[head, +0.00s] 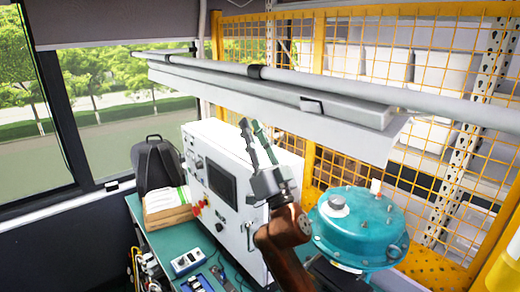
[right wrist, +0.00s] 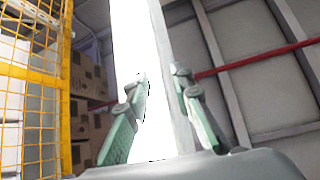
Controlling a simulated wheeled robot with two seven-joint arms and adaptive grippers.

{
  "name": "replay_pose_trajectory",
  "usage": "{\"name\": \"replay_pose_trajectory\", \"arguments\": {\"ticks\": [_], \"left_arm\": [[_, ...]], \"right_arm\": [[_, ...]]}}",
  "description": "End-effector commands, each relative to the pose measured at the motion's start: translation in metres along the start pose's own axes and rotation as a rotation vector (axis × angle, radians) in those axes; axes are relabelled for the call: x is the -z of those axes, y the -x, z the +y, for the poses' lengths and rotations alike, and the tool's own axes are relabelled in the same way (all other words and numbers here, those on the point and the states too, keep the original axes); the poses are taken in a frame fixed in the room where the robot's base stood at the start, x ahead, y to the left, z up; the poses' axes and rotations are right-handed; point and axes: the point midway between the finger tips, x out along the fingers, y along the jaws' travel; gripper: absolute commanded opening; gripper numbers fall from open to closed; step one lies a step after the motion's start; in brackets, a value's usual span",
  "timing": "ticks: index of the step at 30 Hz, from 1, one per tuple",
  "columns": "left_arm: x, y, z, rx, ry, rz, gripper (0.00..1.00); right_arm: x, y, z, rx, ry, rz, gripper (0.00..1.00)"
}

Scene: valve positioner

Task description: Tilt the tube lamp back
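The tube lamp (head: 290,92) is a long grey-white fixture with a pale tube and dark clips, running across the upper head view. In the right wrist view its bright white face (right wrist: 128,35) fills the space beyond and between the fingers. My right gripper (head: 250,122) points upward in front of the lamp's lower edge. Its two green-padded fingers stand apart, and it also shows in the right wrist view (right wrist: 162,82). I see no grip on the lamp; whether a fingertip touches it I cannot tell. My left gripper is out of view.
A white control cabinet (head: 222,190) stands on the green bench (head: 165,240) behind my right arm. A teal round valve housing (head: 360,228) stands right of the arm. A yellow mesh fence (head: 450,60) is behind the lamp. A black backpack (head: 155,165) is at left.

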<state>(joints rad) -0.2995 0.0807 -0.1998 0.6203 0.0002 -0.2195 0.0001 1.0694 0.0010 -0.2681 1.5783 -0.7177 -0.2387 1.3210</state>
Motion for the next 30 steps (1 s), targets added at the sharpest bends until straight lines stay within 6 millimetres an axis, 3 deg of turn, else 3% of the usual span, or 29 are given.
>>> {"name": "replay_pose_trajectory", "arguments": {"ticks": [6,12,25,30], "left_arm": [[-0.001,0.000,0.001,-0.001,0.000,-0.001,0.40],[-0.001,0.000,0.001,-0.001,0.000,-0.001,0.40],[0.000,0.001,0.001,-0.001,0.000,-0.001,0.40],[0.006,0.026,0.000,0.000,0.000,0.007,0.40]], "right_arm": [[-0.001,0.046,0.000,0.000,-0.003,-0.001,0.21],[0.000,0.069,0.000,0.000,-0.001,-0.001,0.21],[0.000,0.074,-0.001,0.001,0.003,-0.002,0.21],[0.006,0.074,-0.007,0.033,0.087,-0.040,0.21]]}}
